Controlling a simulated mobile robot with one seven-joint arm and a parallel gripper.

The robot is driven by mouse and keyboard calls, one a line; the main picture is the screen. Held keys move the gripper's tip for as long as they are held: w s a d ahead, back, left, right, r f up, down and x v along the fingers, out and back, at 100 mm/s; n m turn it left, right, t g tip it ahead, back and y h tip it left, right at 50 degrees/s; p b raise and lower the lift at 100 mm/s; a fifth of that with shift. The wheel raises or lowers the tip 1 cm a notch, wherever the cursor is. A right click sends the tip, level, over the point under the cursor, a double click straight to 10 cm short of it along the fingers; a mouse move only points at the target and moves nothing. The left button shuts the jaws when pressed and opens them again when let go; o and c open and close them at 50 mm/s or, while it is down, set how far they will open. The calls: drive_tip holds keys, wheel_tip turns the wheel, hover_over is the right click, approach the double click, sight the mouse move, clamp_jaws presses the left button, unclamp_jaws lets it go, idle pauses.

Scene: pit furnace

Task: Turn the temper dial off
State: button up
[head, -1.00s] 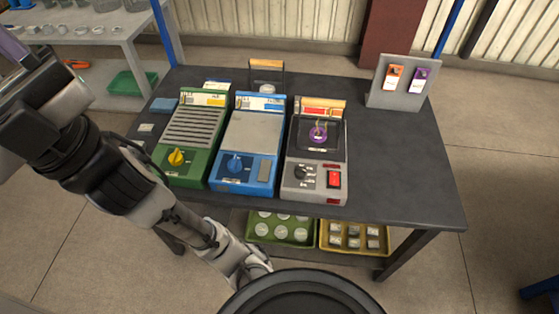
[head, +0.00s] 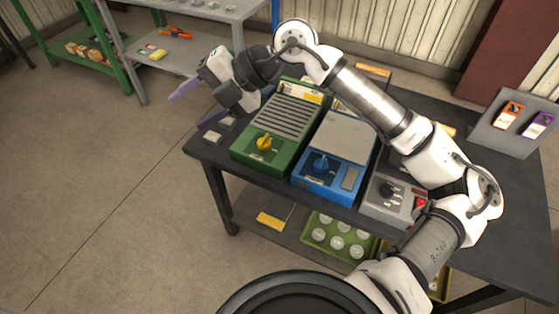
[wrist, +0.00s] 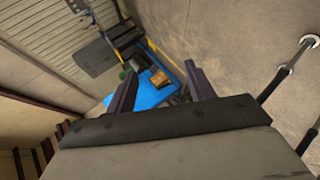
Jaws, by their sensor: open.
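Three units stand side by side on the dark table (head: 480,210). The green unit (head: 243,150) has a yellow dial (head: 264,143), the blue unit (head: 330,186) a blue dial (head: 320,164), and the grey unit (head: 378,206) a black dial (head: 387,188). Their labels are too small to read, so I cannot tell which is the temper dial. My arm crosses above the grey and blue units and hides much of the grey one. My gripper (head: 196,103) is open and empty, left of the green unit and apart from all dials. Its fingers show in the wrist view (wrist: 160,70).
A red switch (head: 420,204) sits beside the black dial. A grey stand (head: 497,138) holds orange and purple tags at the right. A green bin (head: 335,247) with round pieces sits on the lower shelf. A second bench (head: 200,66) is behind left; floor at left is clear.

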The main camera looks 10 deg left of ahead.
drive_tip(key=w+d+f+m+t+h, duration=0.2)
drive_tip(key=w+d+f+m, duration=0.15)
drive_tip(key=d, duration=0.45)
drive_tip(key=w+d+f+m+t+h, duration=0.25)
drive_tip(key=w+d+f, duration=0.2)
drive_tip(key=d, duration=0.35)
drive_tip(key=m+h, duration=0.7)
drive_tip(key=m, duration=0.1)
hover_over(390, 187)
wheel_tip(390, 187, down, 4)
drive_tip(key=shift+g, duration=0.45)
wheel_tip(390, 187, down, 14)
drive_tip(key=shift+r+p, duration=0.25)
drive_tip(key=shift+p, duration=0.8)
drive_tip(key=c, duration=0.9)
drive_tip(key=shift+c, duration=0.2)
